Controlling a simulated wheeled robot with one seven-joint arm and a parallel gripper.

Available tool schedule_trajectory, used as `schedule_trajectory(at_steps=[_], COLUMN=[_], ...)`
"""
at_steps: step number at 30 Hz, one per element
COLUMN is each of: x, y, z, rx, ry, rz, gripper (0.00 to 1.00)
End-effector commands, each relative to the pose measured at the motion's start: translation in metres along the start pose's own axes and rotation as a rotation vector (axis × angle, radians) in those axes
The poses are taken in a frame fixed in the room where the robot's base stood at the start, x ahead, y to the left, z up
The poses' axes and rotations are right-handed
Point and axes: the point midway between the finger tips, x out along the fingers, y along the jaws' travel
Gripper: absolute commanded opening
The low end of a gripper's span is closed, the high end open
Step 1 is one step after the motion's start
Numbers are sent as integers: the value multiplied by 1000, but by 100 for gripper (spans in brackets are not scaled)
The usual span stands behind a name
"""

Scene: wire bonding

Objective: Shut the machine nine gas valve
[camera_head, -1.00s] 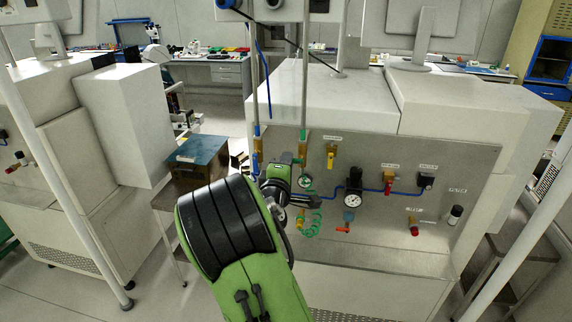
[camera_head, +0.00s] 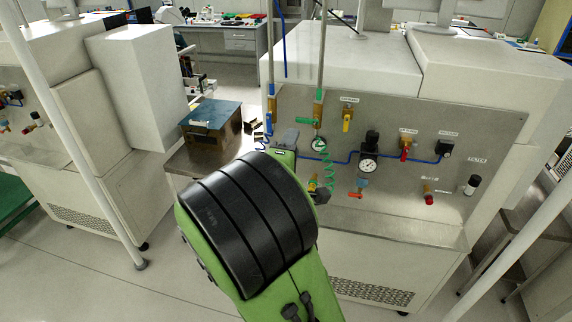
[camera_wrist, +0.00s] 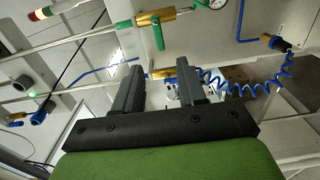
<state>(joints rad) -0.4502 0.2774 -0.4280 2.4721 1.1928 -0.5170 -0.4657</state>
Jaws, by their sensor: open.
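In the head view, a steel gas panel (camera_head: 385,110) carries several valves. One has a yellow handle (camera_head: 347,121), one a green handle (camera_head: 308,121), one a red handle (camera_head: 404,154) and one an orange handle (camera_head: 357,195). The labels are too small to read, so I cannot tell which is machine nine's. My gripper (camera_wrist: 157,72) is open and empty in the wrist view. A smaller brass fitting (camera_wrist: 162,73) shows between the fingertips. My arm hides most of the gripper in the head view.
A round gauge (camera_head: 367,165), a green coiled hose (camera_head: 328,172) and a black knob (camera_head: 472,185) crowd the panel. A blue coiled hose (camera_wrist: 262,80) hangs right of the fingers. A blue-topped box (camera_head: 211,116) stands on a side table left of the panel.

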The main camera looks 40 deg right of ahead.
Motion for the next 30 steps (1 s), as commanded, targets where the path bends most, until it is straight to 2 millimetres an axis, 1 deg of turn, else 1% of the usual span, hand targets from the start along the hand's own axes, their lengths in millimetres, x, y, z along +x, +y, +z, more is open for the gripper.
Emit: schedule_trajectory(at_steps=[1,3,9,13,26,28,29,30], x=[-16,-34,-52,-56,-55,-54,-53,-53], y=[-4,-2,-3,-1,0,-2,-7,-16], z=[-2,-2,0,0,0,4,10,20], rx=[0,1,5,2,1,26,62,138], ry=[10,10,2,-1,-1,-12,-27,-56], rz=[-3,0,2,0,0,-23,-56,-128], gripper=[40,40,40,40,40,40,40,40])
